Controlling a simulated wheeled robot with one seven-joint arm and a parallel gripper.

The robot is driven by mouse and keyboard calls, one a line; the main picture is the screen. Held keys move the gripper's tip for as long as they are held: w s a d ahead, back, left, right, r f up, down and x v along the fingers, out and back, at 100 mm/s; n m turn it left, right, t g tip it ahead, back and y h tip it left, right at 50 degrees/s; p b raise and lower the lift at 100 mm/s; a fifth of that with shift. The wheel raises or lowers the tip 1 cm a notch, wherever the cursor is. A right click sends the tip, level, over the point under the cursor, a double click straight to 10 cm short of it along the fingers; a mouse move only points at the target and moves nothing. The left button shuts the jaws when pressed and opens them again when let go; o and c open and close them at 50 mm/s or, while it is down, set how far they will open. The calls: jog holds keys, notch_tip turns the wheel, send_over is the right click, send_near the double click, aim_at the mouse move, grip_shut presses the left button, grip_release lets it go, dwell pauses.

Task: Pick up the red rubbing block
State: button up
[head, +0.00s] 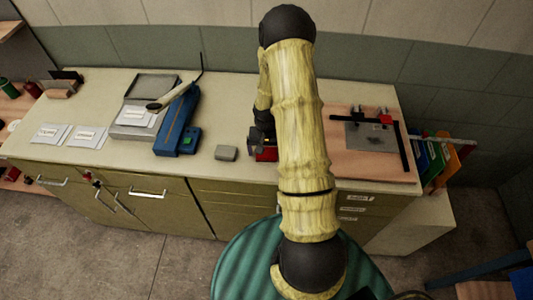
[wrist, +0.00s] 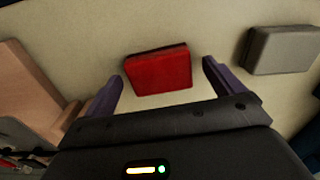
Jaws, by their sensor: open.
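The red rubbing block (wrist: 160,73) lies on the pale counter in the wrist view, just ahead of my gripper and roughly centred between its fingers. In the head view a small part of the block (head: 266,154) shows beside my arm; the rest is hidden. My gripper (wrist: 163,82) is open and empty, with one purple finger on each side of the block's near part. I cannot tell whether the fingertips are down at the block's height. No contact shows. In the head view the gripper is mostly hidden by my arm.
A grey block (head: 226,153) lies left of the red block in the head view and right of it in the wrist view (wrist: 283,49). A blue tool (head: 178,123) stands farther left. A wooden board (head: 372,162) with a dark square lies to the right.

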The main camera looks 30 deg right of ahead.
aim_at(266, 151)
jog(key=c, duration=1.1)
notch_tip(266, 151, up, 10)
jog(key=b, duration=0.2)
dwell(0.4)
jog(key=o, duration=0.3)
jog(key=shift+c, duration=0.9)
